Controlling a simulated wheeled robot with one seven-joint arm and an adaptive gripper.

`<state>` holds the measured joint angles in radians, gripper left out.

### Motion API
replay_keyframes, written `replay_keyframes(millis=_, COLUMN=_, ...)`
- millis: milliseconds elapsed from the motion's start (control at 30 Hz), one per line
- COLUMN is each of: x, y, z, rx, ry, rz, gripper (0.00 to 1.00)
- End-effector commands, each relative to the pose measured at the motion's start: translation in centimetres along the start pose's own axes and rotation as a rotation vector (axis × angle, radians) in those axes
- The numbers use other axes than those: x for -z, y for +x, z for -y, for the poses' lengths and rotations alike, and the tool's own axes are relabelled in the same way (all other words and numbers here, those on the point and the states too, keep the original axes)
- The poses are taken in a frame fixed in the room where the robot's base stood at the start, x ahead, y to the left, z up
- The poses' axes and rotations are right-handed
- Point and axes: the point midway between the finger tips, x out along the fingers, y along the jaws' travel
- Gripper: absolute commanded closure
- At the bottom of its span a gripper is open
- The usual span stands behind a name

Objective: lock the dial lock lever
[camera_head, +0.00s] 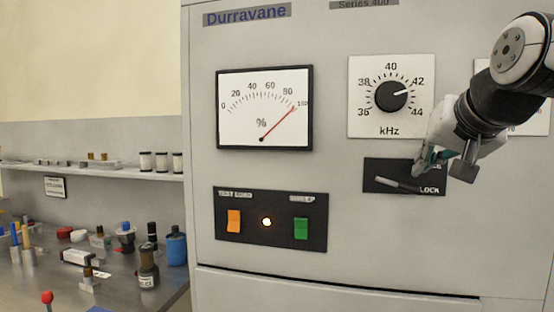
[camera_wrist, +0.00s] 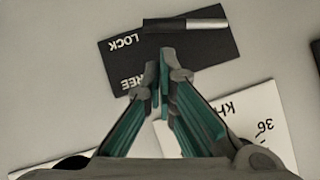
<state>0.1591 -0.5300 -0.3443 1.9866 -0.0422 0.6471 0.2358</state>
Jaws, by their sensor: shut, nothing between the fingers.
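The lock lever (camera_head: 398,184) is a slim bar on a black plate (camera_head: 372,168) below the kHz dial (camera_head: 391,97). It slopes slightly down to the right, its dark end beside the LOCK word. The FREE word above is partly hidden by my gripper. In the wrist view, turned upside down, the lever (camera_wrist: 185,25) has a dark part and a silver part and lies level with the LOCK side. My gripper (camera_head: 421,168) is shut and empty, its tips close above the lever. In the wrist view its fingertips (camera_wrist: 165,62) appear just short of the lever; contact is unclear.
The dial's pointer is near 42. A percent meter (camera_head: 264,108) and a switch panel (camera_head: 270,242) with a lit lamp are to the left on the grey cabinet face. A bench (camera_head: 130,290) with bottles and small parts stands at far left. The panel below the lever is clear.

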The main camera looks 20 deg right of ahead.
Motion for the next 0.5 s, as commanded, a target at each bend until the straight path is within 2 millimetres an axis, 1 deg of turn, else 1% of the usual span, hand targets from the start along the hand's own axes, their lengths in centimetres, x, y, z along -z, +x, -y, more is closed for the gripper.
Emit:
replay_keyframes(millis=33, x=0.6, y=-0.5, z=0.2, rx=0.000, ry=-0.001, rz=-0.001, gripper=1.00)
replay_keyframes(millis=233, x=3.0, y=-2.3, z=1.0, rx=0.001, ry=-0.001, rz=-0.001, gripper=1.00)
replay_keyframes(millis=500, x=2.6, y=-8.0, z=1.1, rx=0.003, ry=0.000, rz=-0.004, gripper=1.00)
